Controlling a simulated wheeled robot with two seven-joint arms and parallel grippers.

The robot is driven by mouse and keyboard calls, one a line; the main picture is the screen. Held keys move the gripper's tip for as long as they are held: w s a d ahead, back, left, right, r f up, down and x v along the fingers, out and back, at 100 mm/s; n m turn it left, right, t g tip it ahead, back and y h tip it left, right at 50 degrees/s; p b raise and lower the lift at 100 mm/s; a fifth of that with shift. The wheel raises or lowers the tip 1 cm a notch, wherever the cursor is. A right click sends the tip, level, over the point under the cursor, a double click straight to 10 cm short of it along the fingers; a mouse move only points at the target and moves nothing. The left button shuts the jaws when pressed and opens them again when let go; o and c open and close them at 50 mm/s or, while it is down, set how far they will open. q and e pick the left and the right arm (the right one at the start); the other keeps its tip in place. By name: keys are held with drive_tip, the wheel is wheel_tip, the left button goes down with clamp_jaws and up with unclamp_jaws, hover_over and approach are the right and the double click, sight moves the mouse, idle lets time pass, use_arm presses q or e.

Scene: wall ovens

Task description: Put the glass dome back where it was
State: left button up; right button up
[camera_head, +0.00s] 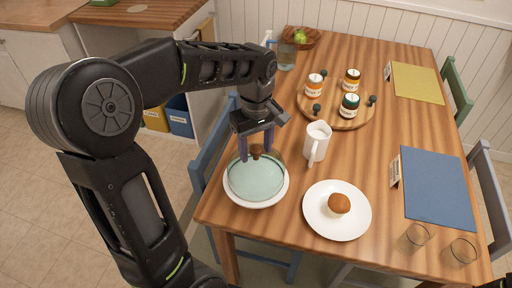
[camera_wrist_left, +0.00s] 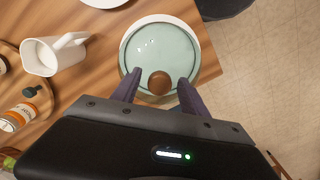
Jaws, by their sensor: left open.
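The glass dome (camera_head: 254,180) is pale green with a round brown knob. It sits on a white dish near the table's front left corner, and it also shows in the left wrist view (camera_wrist_left: 160,50). My left gripper (camera_head: 256,153) is over the dome, with its fingers pointing down. In the left wrist view its open fingers (camera_wrist_left: 158,92) stand on either side of the knob (camera_wrist_left: 159,83), with gaps visible. A white plate (camera_head: 323,222) with a brown muffin (camera_head: 339,203) on it lies to the right of the dome. My right gripper is not in view.
A white pitcher (camera_head: 316,143) stands just behind the dome and plate. A round wooden tray (camera_head: 334,118) with several jars is farther back. Two glasses (camera_head: 414,236) stand at the front right, near a blue placemat (camera_head: 438,187). Chairs flank the table.

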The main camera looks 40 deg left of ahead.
use_arm(q)
wheel_tip(320, 180, up, 9)
drive_tip(key=shift+r, duration=0.1)
drive_tip(key=shift+r+p, duration=1.05)
drive_tip(key=shift+r, duration=0.35)
